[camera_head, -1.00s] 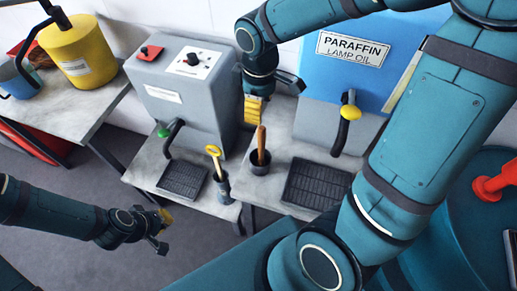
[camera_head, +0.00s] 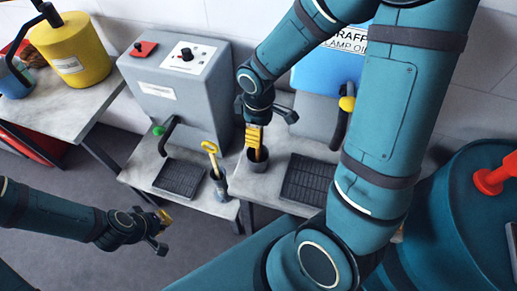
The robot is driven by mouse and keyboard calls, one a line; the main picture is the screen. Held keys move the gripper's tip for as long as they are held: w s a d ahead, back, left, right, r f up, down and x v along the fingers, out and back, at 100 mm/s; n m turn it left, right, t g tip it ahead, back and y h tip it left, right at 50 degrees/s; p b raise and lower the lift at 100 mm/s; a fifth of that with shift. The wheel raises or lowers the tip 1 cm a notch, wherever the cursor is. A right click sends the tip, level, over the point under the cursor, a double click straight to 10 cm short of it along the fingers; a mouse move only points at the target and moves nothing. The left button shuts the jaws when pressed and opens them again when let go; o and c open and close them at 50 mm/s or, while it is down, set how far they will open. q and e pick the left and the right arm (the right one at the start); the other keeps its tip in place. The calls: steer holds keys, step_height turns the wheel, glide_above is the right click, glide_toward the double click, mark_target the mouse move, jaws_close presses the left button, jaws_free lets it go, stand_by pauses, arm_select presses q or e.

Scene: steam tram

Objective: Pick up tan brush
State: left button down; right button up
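A tan wooden handle, which looks like the tan brush (camera_head: 258,154), stands in a dark cup (camera_head: 256,165) on the grey bench; its lower end is hidden. My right gripper (camera_head: 254,137) points down at the cup, its yellow fingertips overlapping the upper handle. I cannot tell whether they touch or close on it. My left gripper (camera_head: 164,226) is at the lower left, away from the bench, with its yellow-padded fingers apart and nothing between them.
A yellow-handled tool (camera_head: 211,150) stands in a metal cup (camera_head: 219,186) just left of the dark cup. Black drip trays (camera_head: 181,178) (camera_head: 307,180) lie either side. A grey dispenser (camera_head: 175,90) and a blue paraffin tank (camera_head: 323,72) stand behind.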

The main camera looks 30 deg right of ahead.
jaws_close()
stand_by(0.3)
